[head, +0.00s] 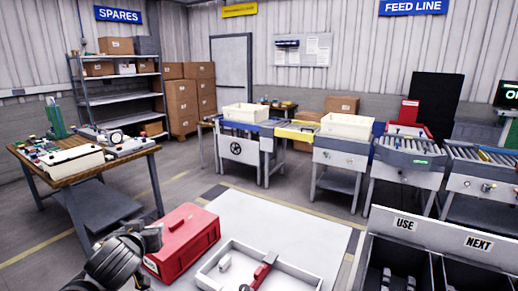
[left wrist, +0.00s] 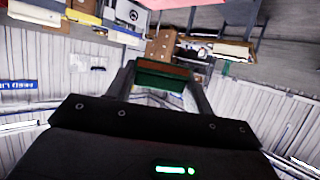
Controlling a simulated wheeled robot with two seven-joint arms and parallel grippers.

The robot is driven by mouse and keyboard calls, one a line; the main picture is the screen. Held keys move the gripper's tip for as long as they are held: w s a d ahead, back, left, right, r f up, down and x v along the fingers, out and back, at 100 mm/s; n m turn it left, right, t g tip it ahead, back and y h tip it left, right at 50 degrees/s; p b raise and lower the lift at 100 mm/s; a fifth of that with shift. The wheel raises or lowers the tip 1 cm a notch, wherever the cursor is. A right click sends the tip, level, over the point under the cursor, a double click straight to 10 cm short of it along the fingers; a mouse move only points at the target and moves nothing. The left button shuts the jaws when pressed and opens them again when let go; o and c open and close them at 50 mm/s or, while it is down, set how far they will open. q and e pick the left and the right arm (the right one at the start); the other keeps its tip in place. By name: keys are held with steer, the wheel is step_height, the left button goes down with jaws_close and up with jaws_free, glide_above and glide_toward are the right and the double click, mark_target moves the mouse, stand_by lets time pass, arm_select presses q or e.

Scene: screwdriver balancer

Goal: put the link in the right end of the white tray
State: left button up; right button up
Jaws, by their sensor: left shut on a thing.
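The white tray (head: 303,277) lies at the bottom middle of the head view, cut off by the lower edge. My left gripper (head: 153,238) is left of the tray, beside the red box. In the left wrist view, my left gripper (left wrist: 163,72) is shut on a dark green and brown piece (left wrist: 160,82). I cannot tell whether this piece is the link. The head view does not show it clearly. My right gripper is out of view.
The red box (head: 185,240) stands between my left gripper and the tray. A bin unit (head: 440,248) labelled USE and NEXT stands at the lower right. A cluttered wooden table (head: 78,165) is at the left. The pale surface (head: 285,225) behind the tray is clear.

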arm_select(q)
steer(key=s+d+r+m+h+b, duration=0.1)
steer(key=s+d+r+m+h, duration=0.1)
steer(key=s+d, duration=0.2)
steer(key=d, duration=0.3)
steer(key=shift+s+d+r+h, duration=0.15)
steer(key=shift+d+r+h, duration=0.15)
steer(key=shift+r, duration=0.1)
steer(key=f, duration=0.2)
steer(key=s+f, duration=0.1)
steer(key=f, duration=0.2)
steer(key=shift+s+a+f, duration=0.1)
steer(key=shift+s+f, duration=0.2)
